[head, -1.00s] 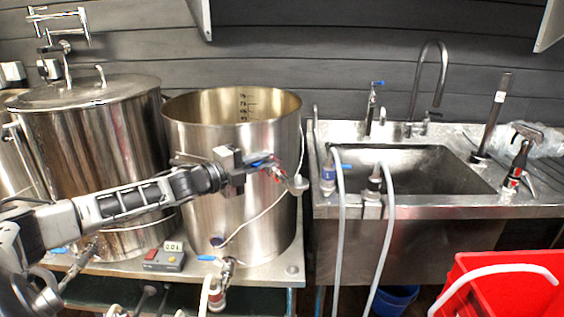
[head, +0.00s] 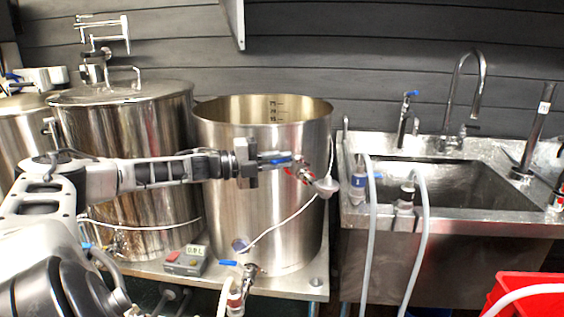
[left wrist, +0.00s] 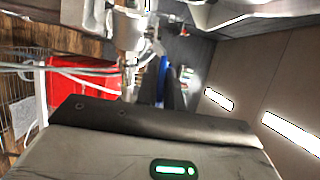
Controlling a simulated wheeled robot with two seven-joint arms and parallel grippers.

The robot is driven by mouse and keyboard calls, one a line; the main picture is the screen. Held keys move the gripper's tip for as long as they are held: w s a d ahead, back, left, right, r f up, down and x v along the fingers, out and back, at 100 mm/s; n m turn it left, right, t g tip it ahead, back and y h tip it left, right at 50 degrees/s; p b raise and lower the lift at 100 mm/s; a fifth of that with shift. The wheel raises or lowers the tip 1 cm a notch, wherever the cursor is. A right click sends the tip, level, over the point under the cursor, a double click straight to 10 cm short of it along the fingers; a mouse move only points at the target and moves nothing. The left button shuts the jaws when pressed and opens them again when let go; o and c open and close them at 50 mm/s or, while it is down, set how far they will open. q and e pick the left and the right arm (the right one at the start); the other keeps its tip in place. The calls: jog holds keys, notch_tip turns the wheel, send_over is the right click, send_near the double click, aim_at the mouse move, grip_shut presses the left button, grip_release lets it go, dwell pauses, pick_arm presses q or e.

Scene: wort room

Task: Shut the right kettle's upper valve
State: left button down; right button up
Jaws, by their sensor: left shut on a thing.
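The right kettle (head: 262,215) is a tall, open steel pot on the stand. Its upper valve (head: 304,173) sticks out from the right side of its wall, below the rim. The valve's blue lever (head: 279,160) points left, roughly level. My left gripper (head: 268,161) is in front of the kettle wall, shut on this lever. In the left wrist view the blue lever (left wrist: 163,72) shows between the two dark fingers. The fingers hide part of the lever. My right gripper is not in view.
A lower valve with a blue lever (head: 250,268) sits near the kettle's foot. A lidded kettle (head: 155,130) stands to the left, a small controller (head: 185,262) between. A thin white cable crosses the right kettle's front. A sink (head: 470,185) and hoses stand right, a red crate (head: 530,287) lower right.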

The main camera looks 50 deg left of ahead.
pick_arm(q)
jog(key=shift+a, duration=0.1)
jog(key=c, duration=1.8)
grip_release()
jog(key=shift+s+a+f, duration=0.1)
jog(key=shift+s+a, duration=0.2)
jog(key=shift+s, duration=0.35)
jog(key=p+v, duration=0.1)
jog(key=v, duration=1.3)
jog(key=shift+s, duration=0.2)
jog(key=shift+c, duration=0.4)
